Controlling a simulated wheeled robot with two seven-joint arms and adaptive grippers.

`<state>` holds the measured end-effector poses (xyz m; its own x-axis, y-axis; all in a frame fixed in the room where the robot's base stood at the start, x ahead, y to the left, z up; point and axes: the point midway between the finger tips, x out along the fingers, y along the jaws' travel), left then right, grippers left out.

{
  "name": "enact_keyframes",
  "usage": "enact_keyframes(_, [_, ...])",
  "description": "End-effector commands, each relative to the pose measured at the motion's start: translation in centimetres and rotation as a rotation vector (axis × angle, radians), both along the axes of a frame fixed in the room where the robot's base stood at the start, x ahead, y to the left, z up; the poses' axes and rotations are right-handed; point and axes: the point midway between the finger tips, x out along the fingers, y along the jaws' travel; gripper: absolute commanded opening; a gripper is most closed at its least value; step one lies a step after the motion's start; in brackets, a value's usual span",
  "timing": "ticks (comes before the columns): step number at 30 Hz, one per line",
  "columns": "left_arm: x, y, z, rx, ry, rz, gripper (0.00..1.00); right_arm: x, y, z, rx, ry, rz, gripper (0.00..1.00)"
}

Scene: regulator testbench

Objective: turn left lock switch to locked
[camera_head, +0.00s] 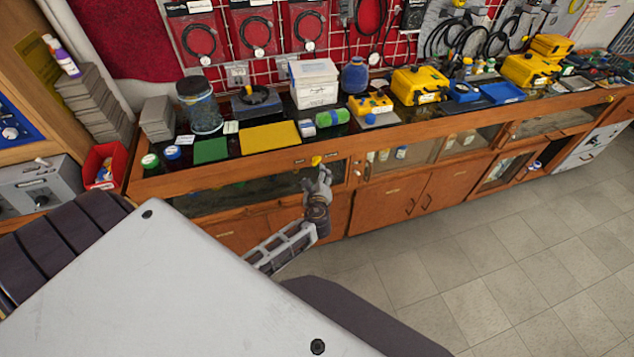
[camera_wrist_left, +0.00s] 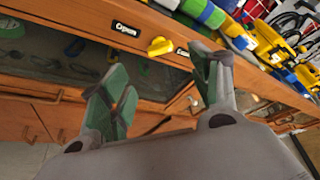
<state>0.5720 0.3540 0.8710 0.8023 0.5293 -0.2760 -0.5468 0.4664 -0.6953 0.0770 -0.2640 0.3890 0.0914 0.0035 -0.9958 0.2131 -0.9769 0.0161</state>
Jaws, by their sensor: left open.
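The left lock switch is a small yellow knob (camera_head: 316,160) on the front edge of the wooden bench. In the left wrist view the yellow knob (camera_wrist_left: 160,46) sits between a label reading "Open" (camera_wrist_left: 125,29) on its left and a dark label on its right, partly covered by a finger. My left gripper (camera_head: 319,177) is just in front of and below the knob. In the left wrist view its two green-padded fingers (camera_wrist_left: 163,82) are spread and empty, with the knob beyond the gap, apart from them. My right gripper is out of view.
The bench top (camera_head: 225,172) holds a yellow mat (camera_head: 270,137), a white box (camera_head: 314,83) and yellow devices (camera_head: 418,85). Glass-fronted compartments and wooden cabinet doors (camera_head: 383,200) lie below. A red bin (camera_head: 104,165) stands at left. The tiled floor (camera_head: 480,270) at right is clear.

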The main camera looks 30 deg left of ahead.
Motion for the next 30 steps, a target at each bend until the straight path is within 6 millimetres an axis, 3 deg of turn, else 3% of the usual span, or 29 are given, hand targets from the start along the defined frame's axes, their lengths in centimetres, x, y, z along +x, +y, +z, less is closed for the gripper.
enact_keyframes(9, [-1.7,-1.1,0.6,-0.001,-0.001,0.000,0.62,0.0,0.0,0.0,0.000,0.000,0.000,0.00])
enact_keyframes(30, [-1.8,-1.2,0.6,-0.006,-0.004,0.002,0.62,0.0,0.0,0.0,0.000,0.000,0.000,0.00])
